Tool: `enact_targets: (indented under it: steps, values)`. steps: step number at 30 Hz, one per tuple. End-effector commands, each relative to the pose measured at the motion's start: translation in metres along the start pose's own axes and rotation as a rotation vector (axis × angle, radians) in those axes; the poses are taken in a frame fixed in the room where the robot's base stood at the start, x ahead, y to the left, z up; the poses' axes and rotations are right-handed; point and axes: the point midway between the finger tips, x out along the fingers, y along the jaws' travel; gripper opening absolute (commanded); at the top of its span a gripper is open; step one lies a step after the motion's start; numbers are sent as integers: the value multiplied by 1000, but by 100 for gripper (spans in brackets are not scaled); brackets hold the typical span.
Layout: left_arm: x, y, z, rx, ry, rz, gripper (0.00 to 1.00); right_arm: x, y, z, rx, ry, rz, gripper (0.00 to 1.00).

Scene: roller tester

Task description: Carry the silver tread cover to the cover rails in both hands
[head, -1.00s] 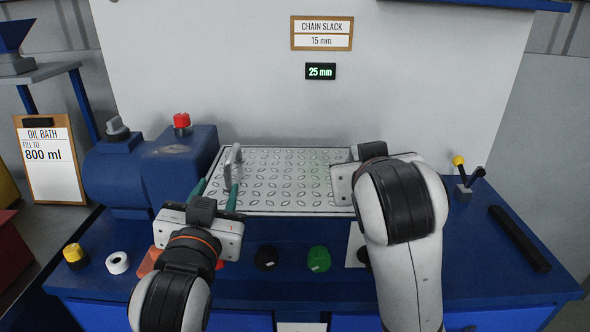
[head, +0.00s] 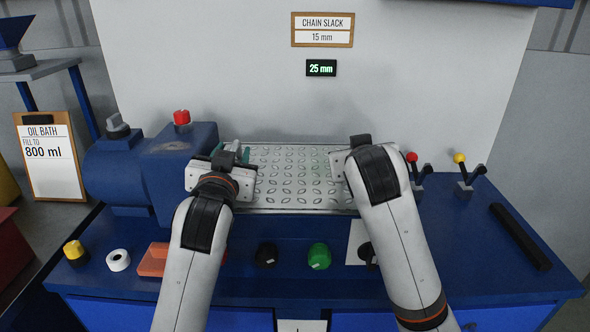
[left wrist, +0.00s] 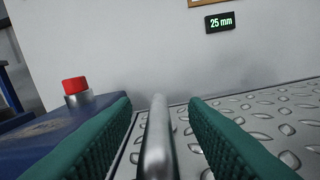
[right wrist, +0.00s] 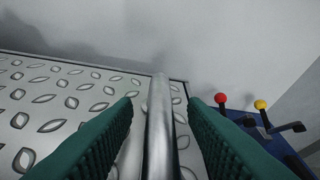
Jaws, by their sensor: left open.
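The silver tread cover (head: 290,180), a flat plate with raised oval marks, lies at the back middle of the blue bench. Its left bar handle (left wrist: 158,140) stands between the parted green fingers of my left gripper (left wrist: 160,105), with gaps showing on both sides. Its right bar handle (right wrist: 160,130) stands between the parted fingers of my right gripper (right wrist: 160,102), also with gaps. In the head view, my right arm hides the right handle and fingertips. I cannot make out the cover rails.
A blue motor housing with a red button (head: 181,117) stands left of the cover. Red (head: 412,157) and yellow (head: 459,158) levers stand on the right, near a black bar (head: 520,236). Several small parts, including a green one (head: 319,256), lie along the front.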

Motion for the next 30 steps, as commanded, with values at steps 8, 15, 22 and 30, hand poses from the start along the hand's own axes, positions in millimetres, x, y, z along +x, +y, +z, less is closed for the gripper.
enact_targets:
  steps: [8, 15, 22, 30]
  values:
    - [1, 0, 0, 0, 0, 0, 40, 1, 0, 0, 0, -1, 0, 39]
    - [1, 0, 0, 0, 0, 0, 4, 1, 0, 0, 0, 0, 0, 3]
    - [1, 0, 0, 0, 0, 0, 0, 1, 0, 0, 0, 0, 0, 0]
    - [1, 0, 0, 0, 1, -1, 0, 1, 0, 0, 0, 0, -1, 0]
